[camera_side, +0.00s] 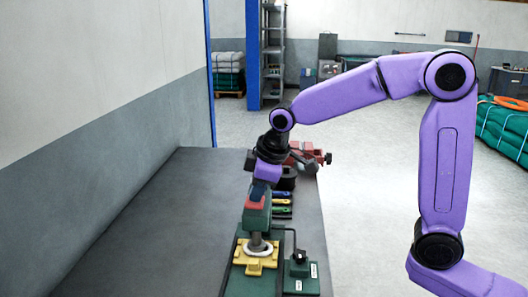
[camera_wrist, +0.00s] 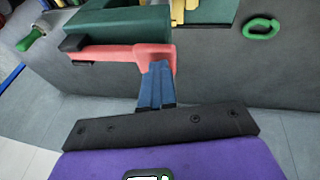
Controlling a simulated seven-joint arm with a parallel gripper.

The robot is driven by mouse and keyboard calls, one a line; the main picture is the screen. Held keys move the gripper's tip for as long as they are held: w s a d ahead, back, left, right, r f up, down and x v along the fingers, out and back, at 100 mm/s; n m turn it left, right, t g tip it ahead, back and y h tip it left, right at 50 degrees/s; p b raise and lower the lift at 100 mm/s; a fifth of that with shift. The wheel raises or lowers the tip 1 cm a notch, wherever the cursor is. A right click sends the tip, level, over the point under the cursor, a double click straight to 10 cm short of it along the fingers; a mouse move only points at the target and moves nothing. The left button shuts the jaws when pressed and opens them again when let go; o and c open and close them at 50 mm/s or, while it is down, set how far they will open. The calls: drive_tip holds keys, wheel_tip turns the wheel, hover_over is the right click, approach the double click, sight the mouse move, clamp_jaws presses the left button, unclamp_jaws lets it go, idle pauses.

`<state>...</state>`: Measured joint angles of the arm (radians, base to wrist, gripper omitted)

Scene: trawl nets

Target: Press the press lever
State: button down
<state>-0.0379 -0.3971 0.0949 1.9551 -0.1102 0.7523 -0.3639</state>
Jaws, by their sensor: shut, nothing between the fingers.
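A green press (camera_side: 257,219) stands on the dark table, with a red part (camera_side: 255,201) at its top and a metal ram below. The ram points down at a yellow fixture (camera_side: 255,260) with a pale ring on it. In the wrist view the red part (camera_wrist: 120,54) is a bar running leftward from the fingertips. My gripper (camera_side: 259,192) is shut and empty, its blue fingers directly over the red part. In the wrist view the fingertips (camera_wrist: 159,68) overlap the bar's right end; contact is unclear. A black-knobbed stick (camera_side: 299,257) stands on a small green box beside the press.
Behind the press are several coloured-handled tools (camera_side: 282,205), a dark roll (camera_side: 287,178) and a red vise-like tool (camera_side: 310,153). The table (camera_side: 165,235) is clear on the left. A grey wall borders that side. A green loop (camera_wrist: 262,28) shows in the wrist view.

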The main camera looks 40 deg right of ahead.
wheel_tip(320, 180, up, 5)
drive_tip(key=shift+s+f, duration=0.1)
drive_tip(key=shift+s, duration=0.05)
drive_tip(key=v, duration=0.9)
drive_tip(key=shift+s, duration=0.2)
drive_tip(key=shift+a+f, duration=0.1)
drive_tip(key=shift+f, duration=0.05)
drive_tip(key=s+d+f+n+g, duration=0.1)
drive_tip(key=s+d+f, duration=0.2)
drive_tip(key=s+f, duration=0.3)
drive_tip(key=s+d+f+g, duration=0.1)
drive_tip(key=s+d+f, duration=0.2)
drive_tip(key=s, duration=0.9)
drive_tip(key=s+d+f+n+g, duration=0.1)
drive_tip(key=s+d+f, duration=0.2)
drive_tip(key=s+f, duration=0.6)
drive_tip(key=shift+s+n+g, duration=0.3)
drive_tip(key=shift+g, duration=0.1)
drive_tip(key=shift+r, duration=0.1)
idle(0.5)
